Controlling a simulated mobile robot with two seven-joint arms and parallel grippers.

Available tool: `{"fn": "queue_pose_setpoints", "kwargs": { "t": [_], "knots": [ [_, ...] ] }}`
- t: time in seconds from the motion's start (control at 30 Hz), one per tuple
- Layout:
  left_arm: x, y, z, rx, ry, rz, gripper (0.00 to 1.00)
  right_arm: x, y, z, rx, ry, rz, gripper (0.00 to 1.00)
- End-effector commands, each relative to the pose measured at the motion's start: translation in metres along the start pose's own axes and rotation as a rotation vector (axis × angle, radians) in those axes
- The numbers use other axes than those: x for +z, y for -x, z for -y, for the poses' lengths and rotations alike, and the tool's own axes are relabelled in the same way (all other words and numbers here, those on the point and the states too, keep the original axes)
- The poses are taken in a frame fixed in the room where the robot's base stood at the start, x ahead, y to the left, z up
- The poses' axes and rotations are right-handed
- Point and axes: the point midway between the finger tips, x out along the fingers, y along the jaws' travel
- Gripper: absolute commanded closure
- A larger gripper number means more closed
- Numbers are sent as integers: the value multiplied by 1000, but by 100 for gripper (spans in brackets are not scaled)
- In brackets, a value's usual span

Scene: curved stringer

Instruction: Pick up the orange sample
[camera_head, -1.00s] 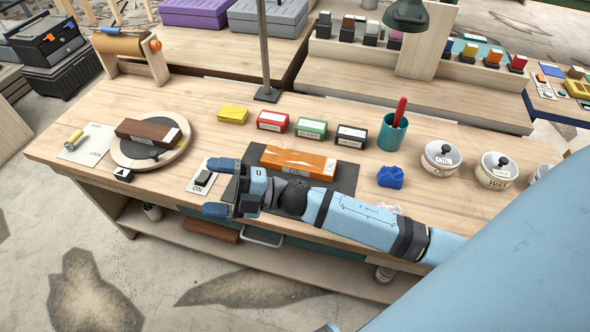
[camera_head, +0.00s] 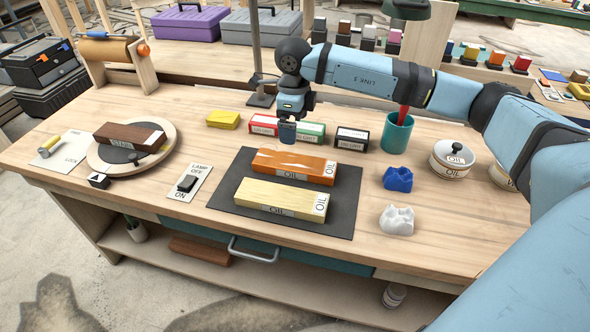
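The orange wood sample (camera_head: 296,160), a long block with an OIL label, lies flat on a dark mat (camera_head: 225,195). A pale yellow wood block (camera_head: 268,194), also labelled OIL, lies in front of it. My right arm reaches in from the right. Its gripper (camera_head: 288,140) points down over the far edge of the orange sample, in front of the red and green boxes. I see no contact with the sample, and the fingers are seen edge-on, so their opening does not show. My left gripper is not in view.
Red (camera_head: 264,124), green (camera_head: 311,130) and black (camera_head: 351,138) boxes stand behind the mat. A teal cup (camera_head: 396,135), a blue lump (camera_head: 398,179) and a white lump (camera_head: 396,220) are to the right. A lamp switch (camera_head: 187,183) lies left.

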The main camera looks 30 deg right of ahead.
Motion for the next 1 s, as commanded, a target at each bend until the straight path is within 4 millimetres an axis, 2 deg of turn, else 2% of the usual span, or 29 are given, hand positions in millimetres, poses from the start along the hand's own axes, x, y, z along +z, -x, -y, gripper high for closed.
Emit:
{"fn": "queue_pose_setpoints", "kwargs": {
  "t": [0.1,0.3,0.57,0.87,1.0],
  "knots": [
    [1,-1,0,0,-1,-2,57,0,-27,-1,4,0,-3,0],
    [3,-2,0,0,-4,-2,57,0,-61,-1,4,1,0,0],
    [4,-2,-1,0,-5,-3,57,0,-76,-1,5,2,1,0],
    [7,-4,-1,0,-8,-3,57,-2,-118,1,7,1,1,0],
    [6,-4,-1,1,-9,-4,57,-2,-124,2,6,1,2,0]
  ]
}}
